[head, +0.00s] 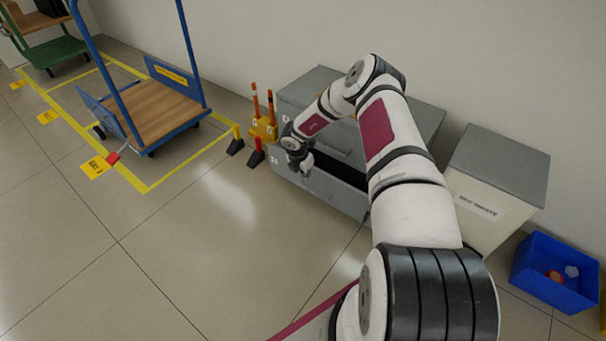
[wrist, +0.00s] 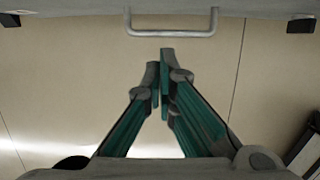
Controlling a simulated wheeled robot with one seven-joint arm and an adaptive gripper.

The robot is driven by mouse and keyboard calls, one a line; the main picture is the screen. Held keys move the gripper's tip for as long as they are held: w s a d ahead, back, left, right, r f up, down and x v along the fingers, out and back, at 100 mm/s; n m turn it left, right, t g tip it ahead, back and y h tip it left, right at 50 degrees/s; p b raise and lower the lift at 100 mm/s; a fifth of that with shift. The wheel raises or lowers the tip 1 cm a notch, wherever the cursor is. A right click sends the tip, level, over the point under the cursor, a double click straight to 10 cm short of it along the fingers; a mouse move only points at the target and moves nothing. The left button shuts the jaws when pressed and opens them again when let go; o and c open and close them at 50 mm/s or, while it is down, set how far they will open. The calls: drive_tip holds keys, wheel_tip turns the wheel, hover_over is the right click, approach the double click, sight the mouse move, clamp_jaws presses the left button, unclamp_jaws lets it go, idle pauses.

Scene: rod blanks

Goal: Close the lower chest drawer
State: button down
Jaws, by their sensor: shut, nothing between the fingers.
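The grey chest (head: 426,122) stands against the wall in the head view, partly hidden behind my arm. Its lower drawer (head: 338,194) is pulled out, with a dark gap showing behind its front. My gripper (head: 306,168) is near the upper edge of that drawer front. In the wrist view my gripper (wrist: 165,60) is shut and empty, its fingertips together. A grey bar handle (wrist: 172,33) sits just beyond the fingertips, on a grey edge at the top of the picture. I cannot tell whether the fingers touch the drawer.
A pale bin with a grey lid (head: 502,165) and a blue crate (head: 552,287) holding small items stand on the right. Striped posts on a yellow holder (head: 262,128) stand close left of the chest. A blue cart (head: 155,112) is farther left. The tiled floor in front is clear.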

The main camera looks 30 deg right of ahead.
drive_tip(key=w+d+f+b, duration=0.1)
drive_tip(key=d+f+b, duration=0.2)
drive_tip(key=d+f, duration=0.1)
drive_tip(key=shift+w+d, duration=0.35)
drive_tip(key=shift+d, duration=0.15)
drive_tip(key=shift+s+d, duration=0.1)
